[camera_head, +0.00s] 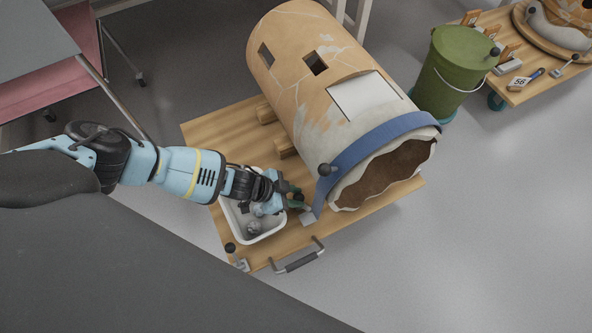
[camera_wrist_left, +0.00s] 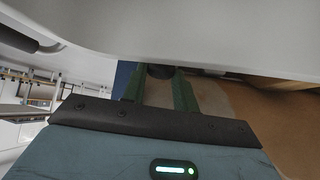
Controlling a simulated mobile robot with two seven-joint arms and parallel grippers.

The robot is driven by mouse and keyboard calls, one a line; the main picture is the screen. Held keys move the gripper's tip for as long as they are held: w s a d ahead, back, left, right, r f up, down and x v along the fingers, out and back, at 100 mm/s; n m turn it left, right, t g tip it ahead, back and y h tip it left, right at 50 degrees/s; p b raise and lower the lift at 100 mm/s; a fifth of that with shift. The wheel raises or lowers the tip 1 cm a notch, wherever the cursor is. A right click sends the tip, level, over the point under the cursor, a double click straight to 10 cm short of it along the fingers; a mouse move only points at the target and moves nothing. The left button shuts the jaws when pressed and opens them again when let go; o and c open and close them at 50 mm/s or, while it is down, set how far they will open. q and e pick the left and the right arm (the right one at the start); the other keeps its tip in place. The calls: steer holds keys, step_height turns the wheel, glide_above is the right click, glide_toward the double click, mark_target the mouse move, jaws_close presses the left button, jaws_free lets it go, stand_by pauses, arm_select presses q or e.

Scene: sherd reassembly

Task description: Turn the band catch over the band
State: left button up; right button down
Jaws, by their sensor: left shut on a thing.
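The blue band (camera_head: 375,138) lies over the near end of a large tan clay vessel (camera_head: 300,70) on its side. The catch's lever is mostly hidden. My right gripper is out of view.
A white tray (camera_head: 270,232) with grey pieces is under my left wrist. A small lever (camera_head: 238,258) and a cart handle (camera_head: 298,262) are at the near edge. A green bucket (camera_head: 450,75) stands right of the vessel. Open floor lies at the lower right.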

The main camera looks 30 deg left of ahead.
arm_select(q)
steer(key=m+b, duration=0.1)
steer(key=m+g+h+b, duration=0.1)
steer(key=shift+w+a+f+m+g, duration=0.1)
steer(key=shift+w+m+g, duration=0.15)
steer(key=shift+m+g, duration=0.05)
steer(key=shift+w+m+g+h+b, duration=0.1)
steer(key=shift+m+g+h+b, duration=0.3)
steer(key=shift+m+g, duration=0.8)
steer(key=shift+m, duration=0.3)
steer(key=o, duration=1)
